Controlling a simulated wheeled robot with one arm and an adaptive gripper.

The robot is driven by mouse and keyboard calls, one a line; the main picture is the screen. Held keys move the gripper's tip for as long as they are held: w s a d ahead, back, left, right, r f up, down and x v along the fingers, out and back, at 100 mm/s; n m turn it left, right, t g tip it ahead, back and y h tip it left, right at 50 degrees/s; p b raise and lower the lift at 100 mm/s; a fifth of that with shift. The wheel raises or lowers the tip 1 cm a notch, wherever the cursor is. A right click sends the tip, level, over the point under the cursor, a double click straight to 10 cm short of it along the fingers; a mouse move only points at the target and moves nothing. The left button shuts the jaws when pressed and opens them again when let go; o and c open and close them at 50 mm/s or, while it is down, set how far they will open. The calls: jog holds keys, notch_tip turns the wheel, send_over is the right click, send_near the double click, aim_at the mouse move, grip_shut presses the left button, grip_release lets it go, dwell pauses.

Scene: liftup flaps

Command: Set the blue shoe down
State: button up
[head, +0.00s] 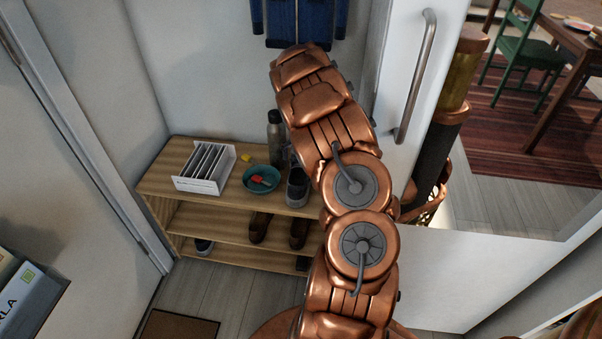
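A dark blue-grey shoe with a pale sole (297,188) is at the right part of the shelf unit's top board, right beside my arm. My arm hides part of the space around it, so I cannot tell whether it rests on the board or is held. My copper arm rises through the middle of the head view and bends away toward the back wall. My gripper is hidden behind the arm links.
The wooden shelf unit (160,184) carries a white slotted rack (205,168), a teal bowl (262,181) with a red item, and a grey bottle (275,130). Brown shoes (259,227) stand on the middle board. A white door with a metal handle (415,75) is at right.

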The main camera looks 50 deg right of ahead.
aim_at(302, 173)
notch_tip(302, 173, down, 4)
jog(key=shift+r, duration=0.25)
jog(key=shift+c, duration=0.2)
jog(key=c, duration=1.5)
jog(key=shift+r, duration=0.15)
